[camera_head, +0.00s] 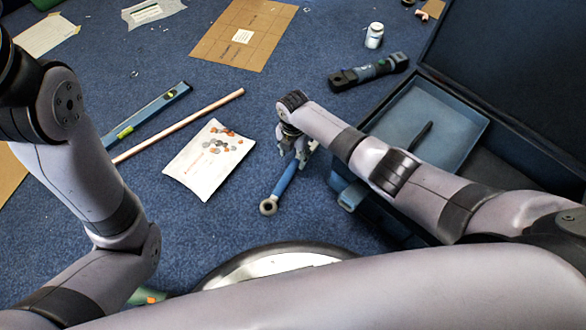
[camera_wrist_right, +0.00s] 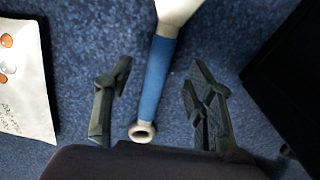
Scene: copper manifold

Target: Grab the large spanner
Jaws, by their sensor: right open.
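The large spanner (camera_head: 282,182) lies on the blue carpet in the head view, with a blue handle and a grey ring end toward me. Its far end is partly hidden by my right gripper (camera_head: 293,150), which is over it. In the right wrist view the spanner (camera_wrist_right: 156,75) runs between the two open fingers of my right gripper (camera_wrist_right: 157,100). The fingers are apart from the handle on both sides. The ring end is close to the gripper's palm, and the far head is cut off by the top edge. My left gripper is out of view.
An open dark toolbox (camera_head: 400,215) with a blue tray (camera_head: 450,125) stands right of the spanner. A white packet (camera_head: 195,172) with coin-like pieces lies to its left, near a copper pipe (camera_head: 215,106) and a spirit level (camera_head: 150,112). A dark tool (camera_head: 368,73) lies behind.

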